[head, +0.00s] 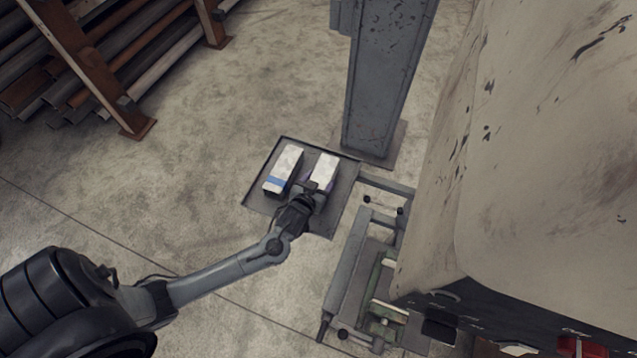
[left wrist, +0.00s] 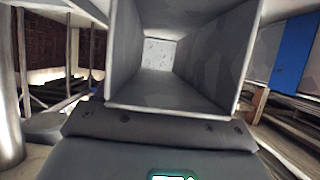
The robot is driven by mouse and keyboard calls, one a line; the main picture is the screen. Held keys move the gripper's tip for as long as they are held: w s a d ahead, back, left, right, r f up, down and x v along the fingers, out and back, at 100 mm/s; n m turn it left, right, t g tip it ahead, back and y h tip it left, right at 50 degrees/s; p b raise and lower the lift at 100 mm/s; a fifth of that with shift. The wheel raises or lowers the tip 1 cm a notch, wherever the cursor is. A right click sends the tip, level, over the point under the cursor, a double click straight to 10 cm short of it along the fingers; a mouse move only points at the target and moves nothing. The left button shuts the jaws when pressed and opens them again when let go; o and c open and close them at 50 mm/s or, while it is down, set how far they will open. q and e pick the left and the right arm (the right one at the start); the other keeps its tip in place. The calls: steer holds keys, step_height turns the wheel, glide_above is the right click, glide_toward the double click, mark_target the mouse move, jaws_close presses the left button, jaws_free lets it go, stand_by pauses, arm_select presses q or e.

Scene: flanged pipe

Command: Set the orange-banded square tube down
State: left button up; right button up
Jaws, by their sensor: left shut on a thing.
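My left gripper (head: 305,199) is at the near end of a pale square tube (head: 324,170) over the right half of a dark tray. This tube shows purple at its lower edge; I see no orange band. In the left wrist view a grey hollow square tube (left wrist: 122,55) has its open end towards the camera, directly beyond my gripper, which is shut on it. The fingers are hidden there. I cannot tell whether the held tube touches the tray. My right gripper is not in view.
A blue-banded pale block (head: 285,168) lies on the left of the dark tray (head: 262,190). A grey column (head: 385,80) stands behind the tray, and a metal frame (head: 350,260) is to its right. A large beige body (head: 540,130) fills the right. Floor left of the tray is clear.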

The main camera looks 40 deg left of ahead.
arm_select(q)
steer(key=shift+f, duration=0.5)
steer(key=shift+f, duration=0.1)
steer(key=o, duration=1.6)
steer(key=shift+f, duration=0.1)
